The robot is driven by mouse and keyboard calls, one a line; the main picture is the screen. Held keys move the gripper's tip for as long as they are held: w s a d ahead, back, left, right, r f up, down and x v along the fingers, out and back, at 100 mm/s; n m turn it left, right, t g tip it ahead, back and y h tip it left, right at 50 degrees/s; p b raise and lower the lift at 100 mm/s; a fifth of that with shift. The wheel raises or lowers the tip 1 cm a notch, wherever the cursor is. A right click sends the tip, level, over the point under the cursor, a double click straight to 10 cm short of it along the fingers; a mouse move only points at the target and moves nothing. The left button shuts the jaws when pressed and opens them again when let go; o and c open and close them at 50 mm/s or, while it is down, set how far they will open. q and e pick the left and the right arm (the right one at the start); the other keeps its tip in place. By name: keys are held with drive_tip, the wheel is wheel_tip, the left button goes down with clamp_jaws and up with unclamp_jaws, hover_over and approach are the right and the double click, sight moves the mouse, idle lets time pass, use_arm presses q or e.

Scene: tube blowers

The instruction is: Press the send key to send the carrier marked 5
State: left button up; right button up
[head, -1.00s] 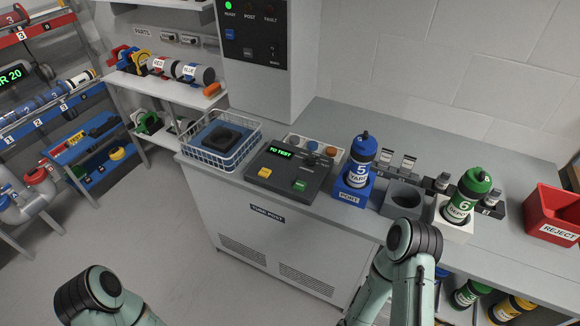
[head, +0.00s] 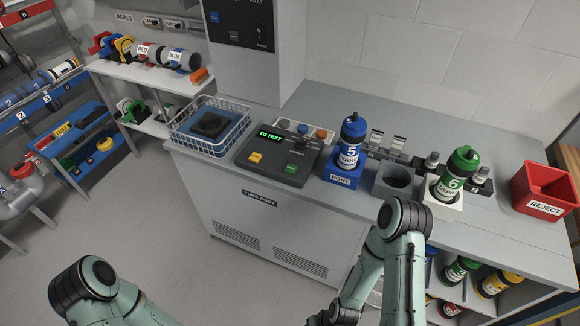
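The carrier marked 5 (head: 350,148) is blue with a white label and stands upright in the blue block marked PORT (head: 341,180). To its left is the dark control box (head: 275,178), whose green display (head: 270,135) reads TO TEST. The box has a yellow key (head: 255,157) and a green key (head: 292,168); their lettering is too small to read, so I cannot tell which is the send key. My arms show at the bottom of the head view, below and in front of the counter. Neither gripper's fingertips can be seen.
A wire basket (head: 180,138) stands left of the control box. An empty grey holder (head: 394,182) and the green carrier marked 6 (head: 453,175) in a white block stand right of the port. A red REJECT bin (head: 541,207) is at the far right. The counter front is mostly clear.

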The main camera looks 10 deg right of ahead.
drive_tip(key=shift+c, duration=0.2)
clamp_jaws()
idle(1.6)
